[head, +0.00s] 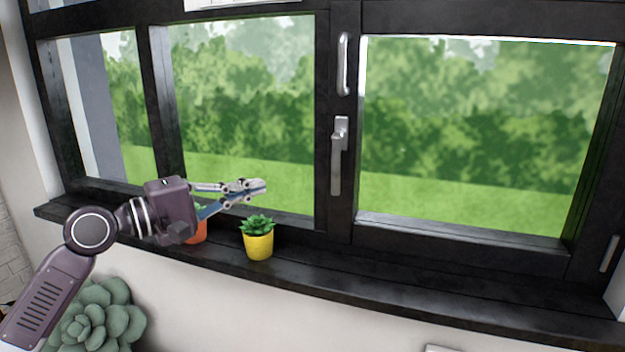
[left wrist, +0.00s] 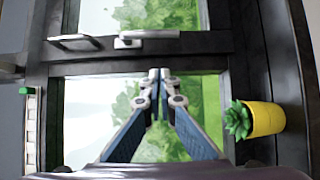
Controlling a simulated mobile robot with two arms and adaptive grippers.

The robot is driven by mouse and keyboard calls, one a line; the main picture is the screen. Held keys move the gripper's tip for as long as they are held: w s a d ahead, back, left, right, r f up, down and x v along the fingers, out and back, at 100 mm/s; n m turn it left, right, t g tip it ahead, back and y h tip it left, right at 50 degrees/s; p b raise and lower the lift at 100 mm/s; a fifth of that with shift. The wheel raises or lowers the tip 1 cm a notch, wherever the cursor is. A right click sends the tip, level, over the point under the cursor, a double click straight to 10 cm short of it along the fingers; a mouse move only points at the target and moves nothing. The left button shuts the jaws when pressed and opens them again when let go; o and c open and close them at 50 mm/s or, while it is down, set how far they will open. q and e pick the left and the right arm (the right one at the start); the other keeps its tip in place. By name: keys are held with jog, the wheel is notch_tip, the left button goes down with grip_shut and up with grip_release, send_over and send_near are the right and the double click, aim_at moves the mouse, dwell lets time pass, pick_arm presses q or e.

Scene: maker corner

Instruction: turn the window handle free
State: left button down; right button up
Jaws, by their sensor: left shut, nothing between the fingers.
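The window handle (head: 336,170) is silver-grey, with its plate on the dark middle frame post and its lever hanging straight down. In the left wrist view, which is turned sideways, the handle (left wrist: 150,35) lies beyond the fingertips with its lever pointing right. My left gripper (head: 262,187) is shut and empty, in front of the left pane, left of the handle and apart from it. Its fingertips (left wrist: 159,76) meet in the left wrist view. My right gripper is in neither view.
A slim grey bar (head: 344,65) sits on the post above the handle. On the dark sill (head: 400,284) stand a yellow pot (head: 259,246) with a succulent and an orange pot (head: 198,236), partly hidden by my gripper. A large succulent (head: 96,318) is below left. The sill's right part is clear.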

aim_at(339, 161)
pick_arm(q)
jog(key=shift+w+d, duration=0.1)
jog(key=shift+w, duration=0.05)
jog(key=s+d+p+x, duration=0.1)
jog(key=p+x, duration=0.5)
jog(key=x, duration=0.6)
jog(key=shift+s+d, duration=0.4)
jog(key=shift+d, duration=0.2)
jog(key=shift+d+f+n, duration=0.15)
jog(key=shift+d+n, duration=0.1)
jog(key=shift+n, duration=0.05)
